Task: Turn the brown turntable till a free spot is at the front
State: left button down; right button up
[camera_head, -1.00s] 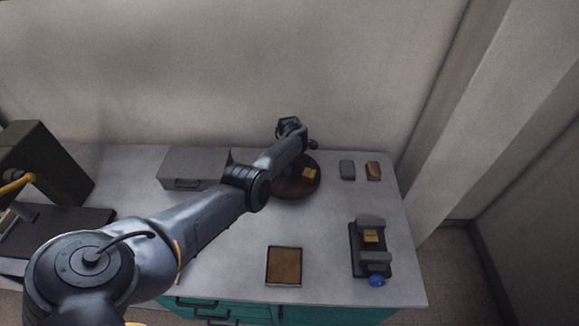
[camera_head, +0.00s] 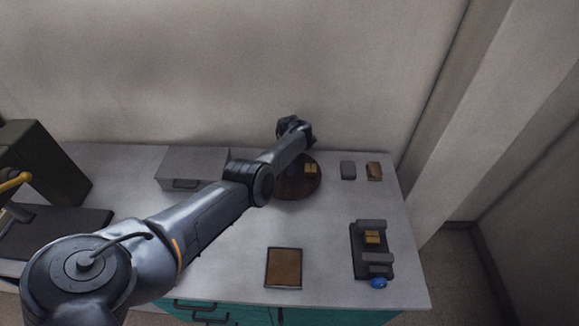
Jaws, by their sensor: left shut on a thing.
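The brown turntable (camera_head: 300,191) is a round dark-brown disc near the back of the table, partly covered by my left arm. A small yellow block (camera_head: 311,168) sits on its right part. A dark bluish shape (camera_head: 291,170) shows beside my arm on the disc; I cannot tell what it is. My left gripper (camera_head: 307,141) is at the back edge of the turntable, shut on it as far as I can tell. Its fingertips are mostly hidden behind the wrist. The disc's left and back parts are hidden, so I cannot tell what stands there. My right gripper is not in view.
A grey box (camera_head: 190,166) stands left of the turntable. A grey block (camera_head: 348,170) and a brown block (camera_head: 374,171) lie to its right. A brown tray (camera_head: 284,268) and a dark fixture (camera_head: 358,262) with a yellow block and blue knob are nearer. The wall is close behind.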

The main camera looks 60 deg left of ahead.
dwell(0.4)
pick_arm(q)
jog(key=c, duration=0.7)
grip_release()
jog(key=shift+c, duration=0.2)
notch_tip(320, 180, up, 11)
jog(key=p, duration=0.4)
jog(key=shift+f, duration=0.15)
